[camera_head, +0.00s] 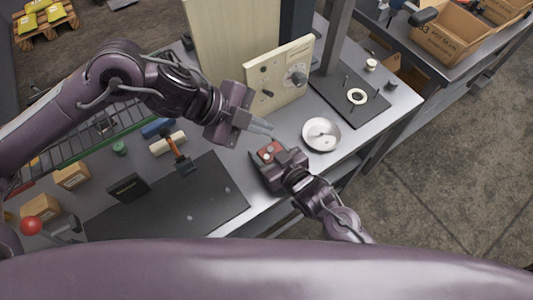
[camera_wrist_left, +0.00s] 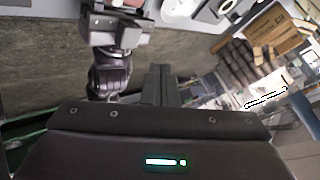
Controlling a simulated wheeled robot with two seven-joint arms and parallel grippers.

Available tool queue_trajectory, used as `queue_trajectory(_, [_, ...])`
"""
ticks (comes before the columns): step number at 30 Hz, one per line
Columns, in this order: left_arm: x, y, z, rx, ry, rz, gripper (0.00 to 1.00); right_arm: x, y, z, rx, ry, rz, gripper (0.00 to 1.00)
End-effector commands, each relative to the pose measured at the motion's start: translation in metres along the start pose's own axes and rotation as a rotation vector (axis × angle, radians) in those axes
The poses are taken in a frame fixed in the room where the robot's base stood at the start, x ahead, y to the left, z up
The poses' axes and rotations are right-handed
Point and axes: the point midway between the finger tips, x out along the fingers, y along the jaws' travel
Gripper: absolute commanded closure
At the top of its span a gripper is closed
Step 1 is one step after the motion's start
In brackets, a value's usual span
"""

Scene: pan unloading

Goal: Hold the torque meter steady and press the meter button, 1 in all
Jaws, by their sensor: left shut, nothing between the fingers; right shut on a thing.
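The torque meter (camera_head: 268,151), a small reddish box with a dark body, sits at the right gripper near the front edge of the bench. My right gripper (camera_head: 271,163) is shut on it, and its fingers hide part of it. The meter's button is too small to make out. My left gripper (camera_head: 269,129) is shut and empty, with its fingertips a little above and beyond the meter in the picture, apart from it. In the left wrist view the left fingers (camera_wrist_left: 161,85) point away together, and the right gripper (camera_wrist_left: 115,30) shows at upper left.
A metal dish (camera_head: 321,134) stands just right of the meter. A cream panel with knobs (camera_head: 281,72) stands behind the left gripper.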

Motion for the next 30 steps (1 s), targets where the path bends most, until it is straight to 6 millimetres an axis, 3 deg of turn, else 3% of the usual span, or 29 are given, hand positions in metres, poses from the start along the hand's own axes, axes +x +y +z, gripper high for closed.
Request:
queue_trajectory(18, [0.052, 0.039, 0.038, -0.003, -0.001, 0.003, 1.00, 0.000, 0.000, -0.001, 0.000, 0.001, 0.000, 0.74])
queue_trajectory(30, [0.059, 0.043, 0.043, 0.001, -0.001, 0.001, 1.00, 0.000, 0.000, -0.001, 0.000, 0.001, 0.000, 0.74])
